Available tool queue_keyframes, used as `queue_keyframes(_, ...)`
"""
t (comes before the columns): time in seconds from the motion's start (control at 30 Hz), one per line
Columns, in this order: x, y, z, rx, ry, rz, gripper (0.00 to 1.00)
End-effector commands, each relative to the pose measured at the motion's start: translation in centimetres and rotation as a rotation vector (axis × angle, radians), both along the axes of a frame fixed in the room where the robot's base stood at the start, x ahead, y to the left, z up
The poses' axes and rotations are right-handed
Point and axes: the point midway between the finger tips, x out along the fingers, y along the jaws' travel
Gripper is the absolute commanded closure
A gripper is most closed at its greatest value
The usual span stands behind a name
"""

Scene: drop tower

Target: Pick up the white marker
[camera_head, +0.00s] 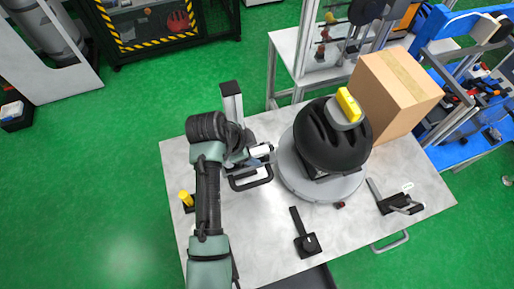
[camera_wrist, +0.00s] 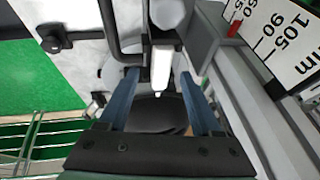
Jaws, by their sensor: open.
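A white marker-like cylinder with a narrow tip, which I take for the white marker (camera_wrist: 161,68), shows in the wrist view between the two blue fingers of my gripper (camera_wrist: 159,76). The fingers are open, with a visible gap on each side of it. In the head view my gripper (camera_head: 256,161) is over the left part of the white table (camera_head: 260,235). A small white piece, probably the same marker, shows beside it (camera_head: 261,150). My arm and wrist hide part of the table there.
A round grey base (camera_head: 298,184) with a black helmet-like dome (camera_head: 331,138) stands right of my gripper. A cardboard box (camera_head: 393,92) is behind it. A black handle (camera_head: 250,180) is close to my gripper. A measuring scale (camera_wrist: 285,35) rises at the right in the wrist view.

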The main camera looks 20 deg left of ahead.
Motion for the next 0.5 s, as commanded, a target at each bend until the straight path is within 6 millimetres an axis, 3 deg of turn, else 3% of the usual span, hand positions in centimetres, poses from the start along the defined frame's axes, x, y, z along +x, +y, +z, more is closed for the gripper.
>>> queue_keyframes(0.2,0.7,-0.4,-1.6,0.000,-0.002,-0.001,0.34)
queue_keyframes(0.43,0.8,-0.4,-1.8,0.000,-0.002,-0.001,0.34)
queue_keyframes(0.5,0.8,-0.4,-1.8,0.000,-0.002,-0.001,0.43)
